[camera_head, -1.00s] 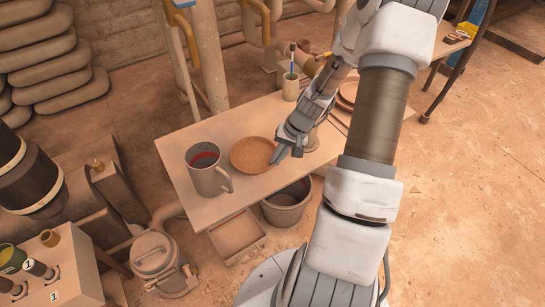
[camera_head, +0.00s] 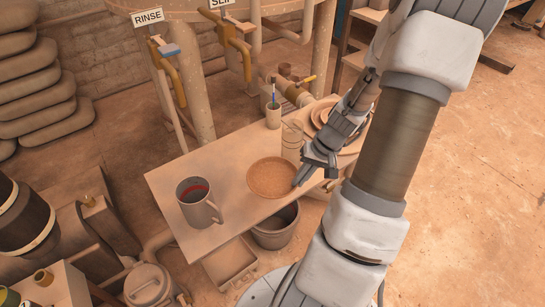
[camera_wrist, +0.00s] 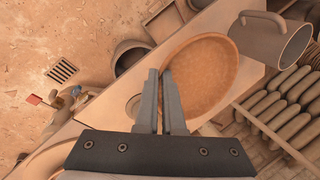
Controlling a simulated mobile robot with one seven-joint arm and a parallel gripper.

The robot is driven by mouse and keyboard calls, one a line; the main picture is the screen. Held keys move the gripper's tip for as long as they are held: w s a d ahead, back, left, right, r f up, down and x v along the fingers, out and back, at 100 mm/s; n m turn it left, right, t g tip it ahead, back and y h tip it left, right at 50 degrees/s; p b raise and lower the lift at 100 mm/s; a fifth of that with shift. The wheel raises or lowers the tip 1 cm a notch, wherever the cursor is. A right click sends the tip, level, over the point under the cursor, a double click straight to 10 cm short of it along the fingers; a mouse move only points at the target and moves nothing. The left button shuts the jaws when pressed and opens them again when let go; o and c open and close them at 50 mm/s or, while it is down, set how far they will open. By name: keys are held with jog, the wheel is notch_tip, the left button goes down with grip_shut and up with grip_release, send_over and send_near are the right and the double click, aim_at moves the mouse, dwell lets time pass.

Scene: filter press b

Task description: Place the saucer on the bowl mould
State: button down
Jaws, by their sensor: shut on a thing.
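The saucer (camera_head: 272,177), a round shallow orange-brown dish, is over the table to the right of the grey mug. My gripper (camera_head: 300,180) is shut on its right rim. In the wrist view the saucer (camera_wrist: 210,75) lies to the right of the fingers of my gripper (camera_wrist: 161,75), its near rim between or against the fingertips. I cannot tell how far it is above the table. The bowl mould is not clearly identifiable; round pale-brown pieces (camera_head: 322,112) sit behind my gripper, partly hidden by my arm.
A large grey mug (camera_head: 199,205) stands left on the table (camera_head: 235,218). A pale cylinder (camera_head: 291,143) stands close behind my gripper, and a brush cup (camera_head: 273,117) at the back edge. A bucket (camera_head: 276,228) and tray (camera_head: 230,263) are below the front edge.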

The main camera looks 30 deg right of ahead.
jog(key=shift+s+d+r, duration=0.1)
jog(key=shift+s+r, duration=0.05)
jog(key=shift+s, duration=0.05)
jog(key=w+a+r+n, duration=0.1)
jog(key=w+a+r, duration=0.1)
jog(key=w+a, duration=0.1)
jog(key=w+a+r+n, duration=0.1)
jog(key=w+a, duration=0.2)
jog(key=w+a+r+n+g, duration=0.1)
jog(key=w+a+r+n, duration=0.1)
jog(key=w+a, duration=0.1)
jog(key=shift+w+a+r+y, duration=0.2)
jog(key=shift+w+r+y, duration=0.15)
jog(key=shift+w+y, duration=0.1)
jog(key=w+a+r+n+g, duration=0.1)
jog(key=w+a+r+n, duration=0.15)
jog(key=a, duration=0.35)
jog(key=w+a+r+n+g, duration=0.1)
jog(key=w+a+r, duration=0.1)
jog(key=a+r, duration=0.35)
notch_tip(320, 180, up, 8)
jog(key=s+a+p, duration=0.1)
jog(key=p, duration=1.8)
jog(key=shift+s+f, duration=0.15)
jog(key=shift+s, duration=0.25)
